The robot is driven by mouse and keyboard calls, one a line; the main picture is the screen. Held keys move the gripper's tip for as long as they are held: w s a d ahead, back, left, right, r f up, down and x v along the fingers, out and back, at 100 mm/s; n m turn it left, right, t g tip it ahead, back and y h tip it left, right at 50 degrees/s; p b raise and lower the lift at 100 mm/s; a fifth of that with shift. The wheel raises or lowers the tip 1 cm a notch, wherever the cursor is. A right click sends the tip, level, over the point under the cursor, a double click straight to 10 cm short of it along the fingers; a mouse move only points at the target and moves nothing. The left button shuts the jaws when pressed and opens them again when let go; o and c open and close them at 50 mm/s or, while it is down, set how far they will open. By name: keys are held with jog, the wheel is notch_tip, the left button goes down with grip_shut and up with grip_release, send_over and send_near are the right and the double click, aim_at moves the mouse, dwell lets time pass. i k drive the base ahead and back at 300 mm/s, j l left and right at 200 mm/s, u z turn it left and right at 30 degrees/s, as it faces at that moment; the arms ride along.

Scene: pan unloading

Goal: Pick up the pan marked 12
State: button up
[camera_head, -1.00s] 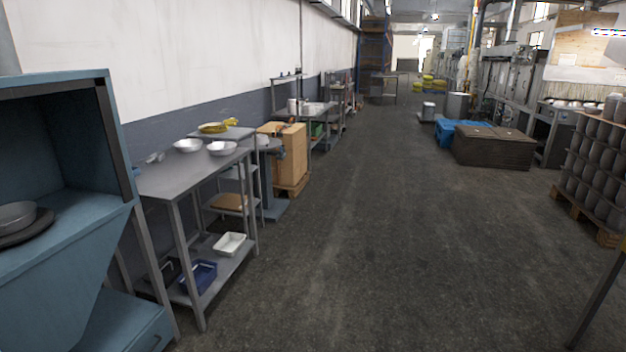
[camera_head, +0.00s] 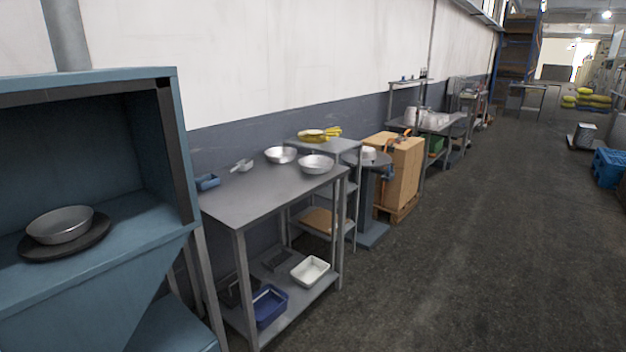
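A grey metal pan (camera_head: 60,224) sits on a dark round plate (camera_head: 82,241) inside the open blue cabinet at the left. Two more silver pans stand on the metal table: one at the back (camera_head: 281,155) and one nearer its right end (camera_head: 316,164). No number can be read on any of them, so I cannot tell which is marked 12. My gripper is not in view.
The blue cabinet (camera_head: 140,259) adjoins the metal table (camera_head: 250,199). The table's lower shelf holds a blue tray (camera_head: 268,306) and a white tray (camera_head: 310,270). A wooden box (camera_head: 405,172) stands beyond.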

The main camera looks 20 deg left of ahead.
aim_at(61, 226)
jog(key=i+j+u, duration=0.1)
jog(key=i+u, duration=0.35)
jog(key=i+l+u, duration=0.1)
jog(key=i+u, duration=0.35)
jog(key=i+l+u, duration=0.2)
jog(key=i+u, duration=0.55)
jog(key=u, duration=0.25)
jog(key=i+u, duration=0.3)
jog(key=u, duration=0.15)
jog(key=i+l+u, duration=0.2)
jog(key=u, duration=0.3)
jog(key=i, duration=0.05)
